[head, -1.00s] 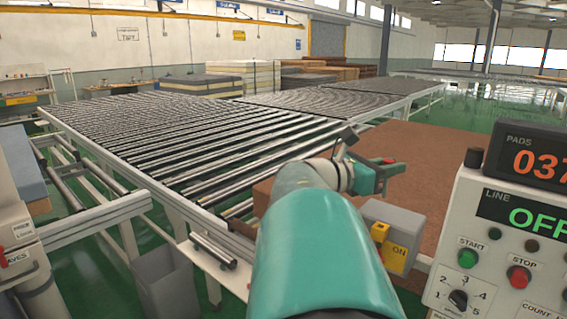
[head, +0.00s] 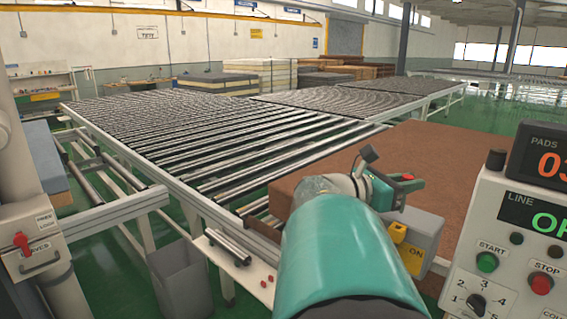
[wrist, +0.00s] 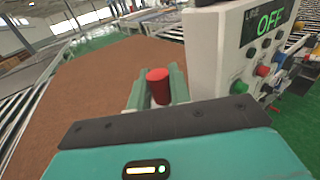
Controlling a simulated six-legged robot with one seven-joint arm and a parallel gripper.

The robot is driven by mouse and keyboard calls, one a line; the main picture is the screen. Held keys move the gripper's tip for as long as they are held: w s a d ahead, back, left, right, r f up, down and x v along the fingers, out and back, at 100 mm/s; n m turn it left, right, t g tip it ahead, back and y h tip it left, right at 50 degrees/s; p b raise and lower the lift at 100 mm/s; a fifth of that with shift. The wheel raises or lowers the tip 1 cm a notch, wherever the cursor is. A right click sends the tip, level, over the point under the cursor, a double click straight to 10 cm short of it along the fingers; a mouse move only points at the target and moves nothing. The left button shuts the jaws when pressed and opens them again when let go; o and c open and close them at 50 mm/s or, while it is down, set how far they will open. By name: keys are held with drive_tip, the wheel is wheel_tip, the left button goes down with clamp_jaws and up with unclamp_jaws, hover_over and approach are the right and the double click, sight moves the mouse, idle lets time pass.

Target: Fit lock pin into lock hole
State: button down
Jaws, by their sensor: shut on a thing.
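My gripper (head: 408,184) is at the right of centre in the head view, above the brown slab. In the wrist view my gripper (wrist: 157,90) has its two green-grey fingers shut on a red cylindrical piece (wrist: 158,88), which looks like the lock pin. Only its red end shows clearly; the rest is hidden between the fingers. I cannot make out the lock hole in either view.
A control panel (head: 505,225) reading OFF stands close on the right. A grey box with a yellow ON switch (head: 410,258) sits below my gripper. A roller conveyor (head: 215,165) fills the middle.

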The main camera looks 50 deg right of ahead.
drive_tip(key=shift+f, duration=1.25)
drive_tip(key=shift+f, duration=3.15)
idle(0.4)
drive_tip(key=c, duration=1.2)
unclamp_jaws()
drive_tip(key=v, duration=1.3)
drive_tip(key=shift+w+a, duration=0.3)
